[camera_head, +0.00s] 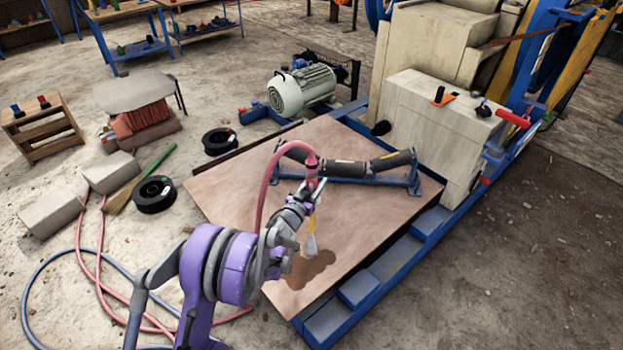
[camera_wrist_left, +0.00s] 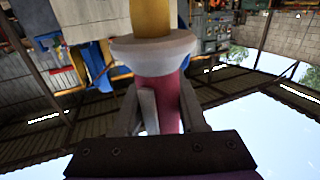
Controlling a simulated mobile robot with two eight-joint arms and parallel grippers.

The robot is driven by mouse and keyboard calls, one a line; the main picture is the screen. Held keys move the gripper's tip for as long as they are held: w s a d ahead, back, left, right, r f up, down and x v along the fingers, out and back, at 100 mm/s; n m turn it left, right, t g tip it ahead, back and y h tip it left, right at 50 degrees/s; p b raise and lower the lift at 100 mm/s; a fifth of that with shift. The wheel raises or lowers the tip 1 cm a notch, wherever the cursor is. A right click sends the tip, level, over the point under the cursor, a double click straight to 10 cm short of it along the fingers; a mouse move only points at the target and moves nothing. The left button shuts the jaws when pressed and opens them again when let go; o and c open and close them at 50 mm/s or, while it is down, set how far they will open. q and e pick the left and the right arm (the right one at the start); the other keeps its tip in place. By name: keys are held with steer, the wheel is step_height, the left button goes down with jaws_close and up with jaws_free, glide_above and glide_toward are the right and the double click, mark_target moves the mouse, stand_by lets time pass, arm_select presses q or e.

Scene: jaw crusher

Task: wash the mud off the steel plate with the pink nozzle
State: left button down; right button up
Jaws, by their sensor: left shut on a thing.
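The steel plate (camera_head: 240,195) lies flat on the ground beside the blue frame, its surface a brownish tan. A darker brown patch (camera_head: 312,268) shows on its near part; I cannot tell mud from wet or shadow there. My left gripper (camera_head: 308,188) is above the plate, shut on the pink nozzle (camera_head: 311,162). The nozzle's yellow part points down, with a whitish tip or spray below it, over the dark patch. In the left wrist view the pink nozzle (camera_wrist_left: 158,105) with its pale collar sits between both fingers. My right gripper is not in view.
A roller on a blue stand (camera_head: 345,167) rests on the plate's far part. The blue frame (camera_head: 400,262) and pale crusher block (camera_head: 430,125) border the right. The pink hose (camera_head: 266,190) arches left of the nozzle. Black reels (camera_head: 154,194) and concrete blocks (camera_head: 52,211) stand left.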

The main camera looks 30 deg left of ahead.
arm_select(q)
steer(key=shift+s, duration=5.35)
steer(key=w+a, duration=0.3)
steer(key=a, duration=0.6)
steer(key=shift+w+a, duration=0.3)
steer(key=shift+w, duration=0.1)
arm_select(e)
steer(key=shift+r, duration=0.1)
